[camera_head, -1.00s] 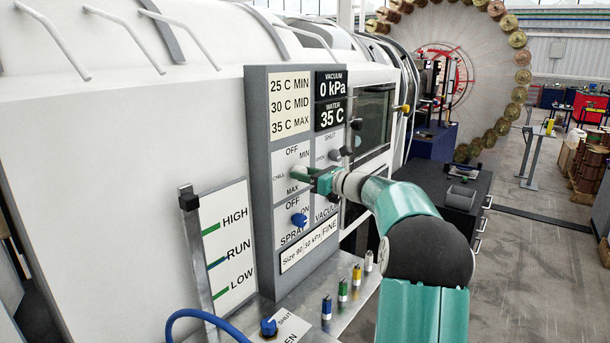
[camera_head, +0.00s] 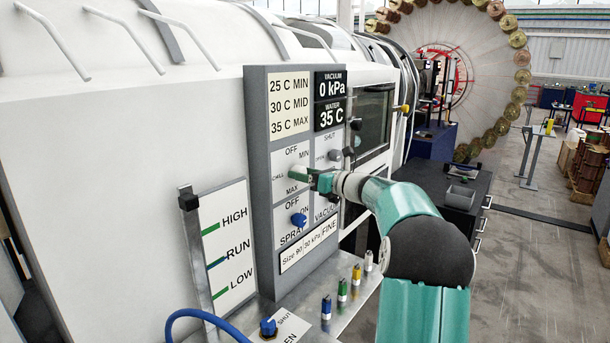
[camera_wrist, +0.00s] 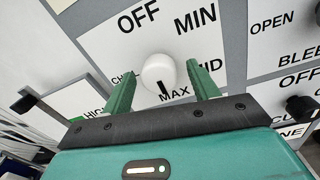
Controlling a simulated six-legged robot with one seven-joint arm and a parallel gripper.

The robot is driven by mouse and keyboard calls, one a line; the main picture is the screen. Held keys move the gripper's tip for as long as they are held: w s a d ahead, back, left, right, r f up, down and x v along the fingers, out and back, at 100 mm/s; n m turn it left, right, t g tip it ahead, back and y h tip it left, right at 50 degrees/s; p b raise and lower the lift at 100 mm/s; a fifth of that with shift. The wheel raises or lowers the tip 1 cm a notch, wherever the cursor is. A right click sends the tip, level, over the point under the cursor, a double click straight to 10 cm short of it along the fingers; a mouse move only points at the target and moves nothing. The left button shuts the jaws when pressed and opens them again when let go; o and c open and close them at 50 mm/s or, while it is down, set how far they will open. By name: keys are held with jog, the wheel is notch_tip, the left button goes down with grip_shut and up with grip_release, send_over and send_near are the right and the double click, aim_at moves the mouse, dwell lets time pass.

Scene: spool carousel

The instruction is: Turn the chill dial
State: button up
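The chill dial (camera_wrist: 159,70) is a round white knob on the control panel, with OFF, MIN, MID and MAX printed around it. In the wrist view its black mark points down toward MAX. My gripper (camera_wrist: 161,76) is open, with one green finger on each side of the dial and visible gaps between. In the head view my gripper (camera_head: 310,178) is in front of the dial (camera_head: 296,170), partly covering its label. The water display (camera_head: 331,114) reads 35 C.
A lever scale with HIGH, RUN and LOW (camera_head: 228,247) stands left. Small coloured bottles (camera_head: 342,289) stand on the ledge below.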

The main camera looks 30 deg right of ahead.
jog(key=v, duration=1.3)
jog(key=shift+s, duration=0.3)
jog(key=shift+d, duration=0.1)
jog(key=s+a+f+n+g, duration=0.2)
jog(key=a+n+g, duration=0.35)
jog(key=a, duration=0.75)
jog(key=s+a+f+n+g, duration=0.25)
jog(key=a+n, duration=0.55)
jog(key=a, duration=0.6)
jog(key=s+a+f+n+g+h, duration=0.1)
jog(key=s+a+f+n+h, duration=0.1)
jog(key=s+n, duration=0.4)
jog(key=s+a+f+n+g+h, duration=0.1)
jog(key=s+a+f+n+h, duration=0.1)
jog(key=s+a+n, duration=0.3)
jog(key=s+a+f+n+g+h, duration=0.1)
jog(key=s+a+f+n, duration=0.3)
jog(key=s+n, duration=0.5)
jog(key=shift+s+a+h, duration=0.15)
jog(key=shift+s+h, duration=0.55)
